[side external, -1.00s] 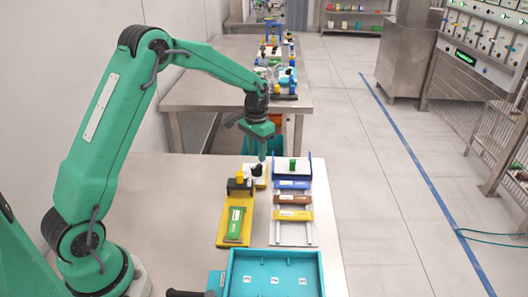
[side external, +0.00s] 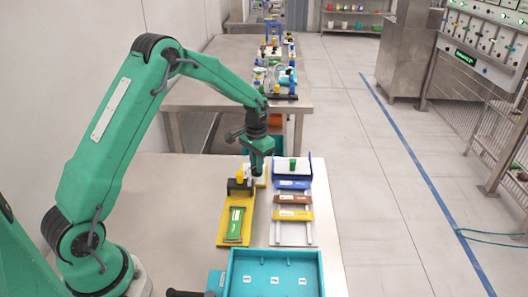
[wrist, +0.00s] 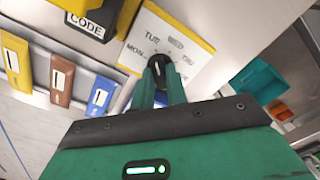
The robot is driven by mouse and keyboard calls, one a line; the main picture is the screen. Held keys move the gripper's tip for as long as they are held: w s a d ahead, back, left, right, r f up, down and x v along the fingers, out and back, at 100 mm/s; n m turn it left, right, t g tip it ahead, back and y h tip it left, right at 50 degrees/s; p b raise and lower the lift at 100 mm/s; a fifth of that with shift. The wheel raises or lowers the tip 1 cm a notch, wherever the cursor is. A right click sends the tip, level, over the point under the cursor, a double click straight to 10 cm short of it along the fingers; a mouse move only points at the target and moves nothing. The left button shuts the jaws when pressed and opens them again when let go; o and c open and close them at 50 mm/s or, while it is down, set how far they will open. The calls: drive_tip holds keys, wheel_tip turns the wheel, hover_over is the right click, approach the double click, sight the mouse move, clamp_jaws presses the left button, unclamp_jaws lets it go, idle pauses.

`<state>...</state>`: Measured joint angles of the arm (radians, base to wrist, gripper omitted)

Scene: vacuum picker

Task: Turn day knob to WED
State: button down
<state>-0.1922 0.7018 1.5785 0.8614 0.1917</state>
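The day knob (wrist: 158,68) is black with a white pointer line, on a white dial plate (wrist: 202,48) with yellow edges. The pointer's exact direction is hard to tell. My gripper (wrist: 162,74) has its two green fingers down on either side of the knob; I cannot tell whether they press on it. In the side view my gripper (side external: 254,174) is low over the dial plate and hides the knob.
A yellow board with a black block marked CODE (wrist: 85,28) stands beside the dial. Yellow, brown and blue labelled bars (side external: 293,200) lie on a rack at right. A teal tray (side external: 233,268) is at the front. The table left of the yellow board (side external: 232,240) is clear.

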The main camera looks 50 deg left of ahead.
drive_tip(key=shift+m, duration=0.5)
drive_tip(key=m, duration=0.7)
drive_tip(key=shift+m, duration=0.4)
idle(0.4)
drive_tip(key=c, duration=1.4)
unclamp_jaws()
drive_tip(key=shift+r, duration=0.1)
drive_tip(key=shift+r, duration=3.85)
